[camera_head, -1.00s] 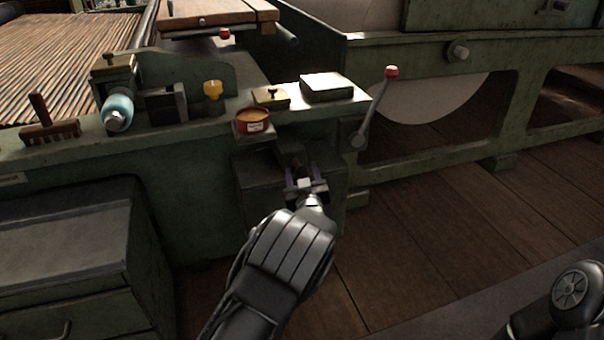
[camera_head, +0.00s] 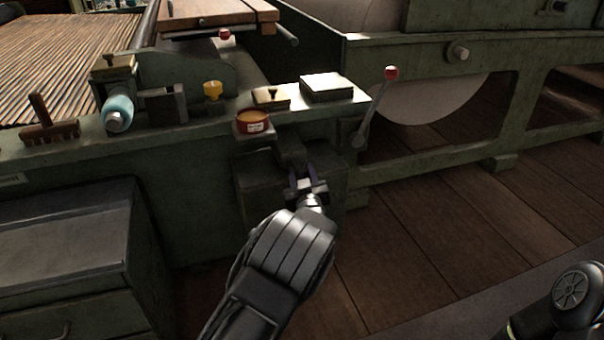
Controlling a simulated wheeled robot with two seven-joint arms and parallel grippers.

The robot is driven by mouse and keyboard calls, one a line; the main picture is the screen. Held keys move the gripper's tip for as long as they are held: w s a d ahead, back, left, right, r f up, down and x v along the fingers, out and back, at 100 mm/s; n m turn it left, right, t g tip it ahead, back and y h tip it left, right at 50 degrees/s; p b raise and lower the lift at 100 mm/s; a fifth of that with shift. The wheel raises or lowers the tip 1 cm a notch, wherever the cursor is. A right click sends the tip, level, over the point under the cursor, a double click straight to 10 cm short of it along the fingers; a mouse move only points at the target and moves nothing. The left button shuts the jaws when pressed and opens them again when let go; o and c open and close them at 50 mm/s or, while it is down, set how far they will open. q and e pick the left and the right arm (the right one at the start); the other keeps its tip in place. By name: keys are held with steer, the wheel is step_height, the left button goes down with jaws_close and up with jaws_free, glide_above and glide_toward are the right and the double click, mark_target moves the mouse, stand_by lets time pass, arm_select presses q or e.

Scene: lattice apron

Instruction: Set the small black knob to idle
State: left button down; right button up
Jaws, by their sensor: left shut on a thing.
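My left gripper (camera_head: 303,178) reaches up from the bottom middle to the dark box (camera_head: 258,180) on the front of the green machine. Its fingers are shut on a small dark part at the box front, which I take to be the small black knob. The fingers and wrist hide most of the knob, so its pointer and any idle mark cannot be read. A dark block (camera_head: 290,150) shows just above the fingers. My right gripper is out of view; only part of my right arm shows at the bottom right.
A red-tipped lever (camera_head: 378,105) rises right of the box. The wooden floor (camera_head: 440,230) at right is clear.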

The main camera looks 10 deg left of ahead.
arm_select(q)
steer(key=d+p+v, duration=0.1)
steer(key=v, duration=0.5)
steer(key=shift+d+f, duration=0.15)
steer(key=shift+d, duration=0.25)
steer(key=c, duration=0.9)
jaws_free()
steer(key=shift+s, duration=0.15)
steer(key=p+v, duration=0.2)
steer(key=v, duration=0.5)
steer(key=shift+s+d, duration=0.1)
steer(key=shift+s, duration=0.3)
